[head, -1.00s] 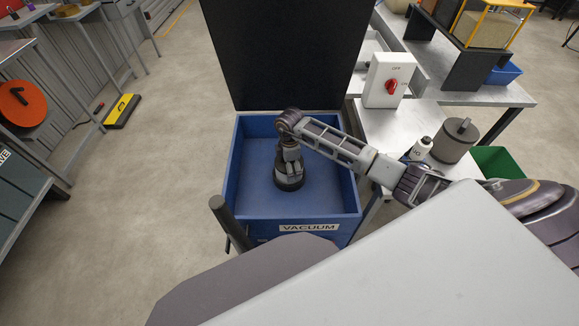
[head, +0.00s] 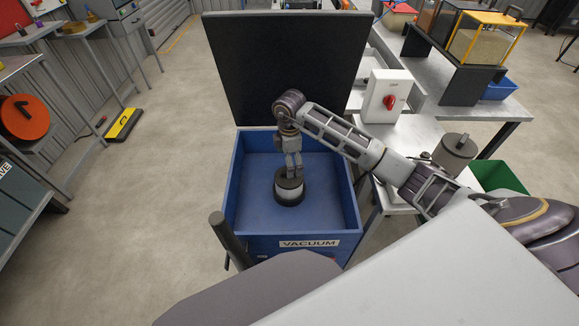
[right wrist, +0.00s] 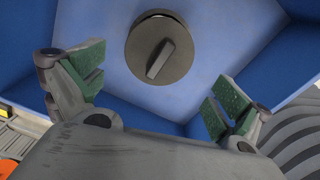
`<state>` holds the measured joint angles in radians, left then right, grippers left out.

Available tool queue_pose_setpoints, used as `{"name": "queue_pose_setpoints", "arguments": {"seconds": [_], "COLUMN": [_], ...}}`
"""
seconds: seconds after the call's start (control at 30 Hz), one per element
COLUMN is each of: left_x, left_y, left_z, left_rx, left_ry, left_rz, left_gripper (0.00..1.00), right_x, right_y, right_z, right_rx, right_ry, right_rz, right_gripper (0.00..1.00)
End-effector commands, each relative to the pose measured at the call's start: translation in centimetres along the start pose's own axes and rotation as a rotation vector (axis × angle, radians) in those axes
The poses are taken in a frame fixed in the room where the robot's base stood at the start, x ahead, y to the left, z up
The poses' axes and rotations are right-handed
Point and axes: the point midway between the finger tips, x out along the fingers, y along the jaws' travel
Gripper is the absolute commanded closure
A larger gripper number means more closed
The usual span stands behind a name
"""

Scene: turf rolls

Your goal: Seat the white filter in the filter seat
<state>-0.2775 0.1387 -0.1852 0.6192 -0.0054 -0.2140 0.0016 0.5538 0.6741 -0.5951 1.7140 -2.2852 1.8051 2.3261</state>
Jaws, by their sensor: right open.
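The white filter (head: 289,192) stands upright on the floor of the blue vacuum box, with a dark band at its foot. In the right wrist view its dark round cap (right wrist: 135,45) shows from above, with a raised grip bar across it. The filter seat is hidden under the filter, and I cannot tell whether the dark band is part of it. My right gripper (head: 292,172) is just above the cap. Its green-padded fingers (right wrist: 155,88) are spread apart with nothing between them. My left gripper is not in view.
The blue vacuum box (head: 232,190) has its black lid (head: 285,70) raised behind. A bench (head: 405,135) on the right holds a red-knobbed switch box (head: 385,97) and a grey cylinder (head: 455,152). A green bin (head: 497,178) stands beyond.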

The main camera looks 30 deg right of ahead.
Motion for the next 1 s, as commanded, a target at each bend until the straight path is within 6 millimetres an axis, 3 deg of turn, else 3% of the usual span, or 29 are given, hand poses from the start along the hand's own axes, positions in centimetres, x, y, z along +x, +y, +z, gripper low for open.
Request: {"name": "queue_pose_setpoints", "arguments": {"seconds": [1.0], "left_x": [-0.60], "left_y": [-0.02], "left_z": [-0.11], "left_rx": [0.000], "left_ry": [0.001], "left_rz": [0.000], "left_gripper": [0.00], "right_x": [-1.04], "right_y": [0.01], "right_z": [0.02], "right_rx": [0.000], "right_ry": [0.000], "right_rz": [0.000], "right_gripper": [0.00]}}
